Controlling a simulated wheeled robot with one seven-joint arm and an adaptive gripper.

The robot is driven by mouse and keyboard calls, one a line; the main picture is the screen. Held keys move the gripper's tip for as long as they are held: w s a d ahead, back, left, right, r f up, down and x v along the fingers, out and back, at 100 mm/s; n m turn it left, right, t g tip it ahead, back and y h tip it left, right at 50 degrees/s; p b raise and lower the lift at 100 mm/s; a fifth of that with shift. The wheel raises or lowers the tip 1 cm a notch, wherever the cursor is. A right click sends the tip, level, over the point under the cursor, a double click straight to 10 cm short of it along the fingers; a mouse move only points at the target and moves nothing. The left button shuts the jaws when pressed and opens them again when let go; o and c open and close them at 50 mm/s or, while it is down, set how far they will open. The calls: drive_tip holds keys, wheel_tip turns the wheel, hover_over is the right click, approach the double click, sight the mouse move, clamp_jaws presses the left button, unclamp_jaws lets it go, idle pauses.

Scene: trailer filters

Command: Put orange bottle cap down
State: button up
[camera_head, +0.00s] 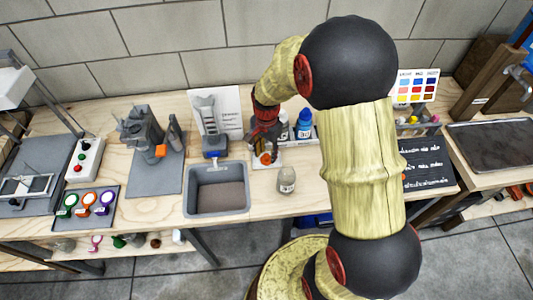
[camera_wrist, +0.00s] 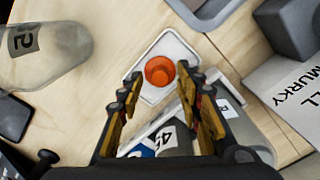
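The orange bottle cap (camera_wrist: 160,71) sits on a small white rounded tray (camera_wrist: 183,45) in the wrist view. It also shows as a small orange spot (camera_head: 266,158) below my gripper in the head view. My gripper (camera_wrist: 160,80) is open, with one fingertip on each side of the cap in the picture and a visible gap on both sides. Nothing shows as held. I cannot tell how far the fingertips are above the tray.
A clear jar (camera_head: 287,180) stands just right of the cap; bottles, one a blue-capped bottle (camera_head: 304,124), stand behind. A grey bin (camera_head: 217,205) is to the left. A sign (camera_wrist: 290,92) lies near the right edge in the wrist view. Bare wood shows around the small tray.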

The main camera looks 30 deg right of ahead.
wheel_tip(320, 180, up, 11)
drive_tip(key=p, duration=0.4)
wheel_tip(320, 180, up, 12)
drive_tip(key=n+t, duration=0.2)
drive_tip(key=n, duration=0.3)
hover_over(266, 155)
drive_tip(key=s+a, duration=0.5)
drive_tip(key=s, duration=0.1)
drive_tip(key=s+a+r+n+t, duration=0.1)
drive_tip(key=s+a+r+n, duration=0.1)
drive_tip(key=s+r+n, duration=0.2)
drive_tip(key=s+a+r+n+t, duration=0.2)
drive_tip(key=s+r+n, duration=0.1)
drive_tip(key=s, duration=0.5)
drive_tip(key=shift+s+a+r+n+t, duration=0.3)
drive_tip(key=shift+s+a+r+n, duration=0.1)
drive_tip(key=shift+n, duration=0.4)
